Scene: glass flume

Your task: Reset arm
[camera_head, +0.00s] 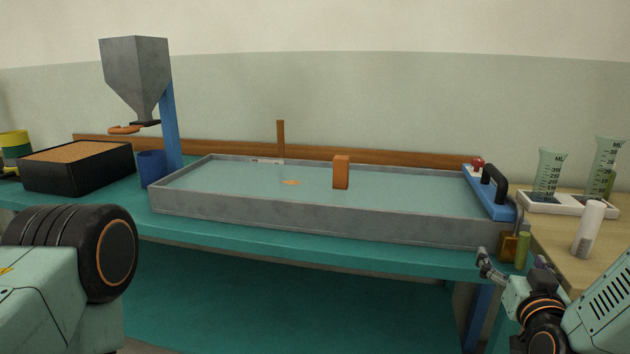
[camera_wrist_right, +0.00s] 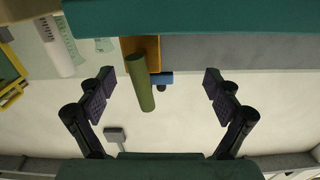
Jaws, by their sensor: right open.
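My right gripper (camera_head: 512,262) is at the lower right of the head view, in front of the flume's right end. In the right wrist view its two fingers (camera_wrist_right: 158,80) are spread wide with nothing gripped. A green cylinder (camera_head: 523,250) appears between the fingertips in the head view; it also shows between them in the wrist view (camera_wrist_right: 140,85), seemingly beyond the fingers and apart from both. My left arm enters at the left edge of the head view, but its gripper is out of frame.
The grey flume tray (camera_head: 320,217) holds water and an upright orange block (camera_head: 341,173) on the teal table (camera_head: 300,246). A black sand box (camera_head: 95,173) and grey hopper (camera_head: 136,75) stand left. Beakers (camera_head: 547,175) and a white cylinder (camera_head: 588,229) stand on the right table.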

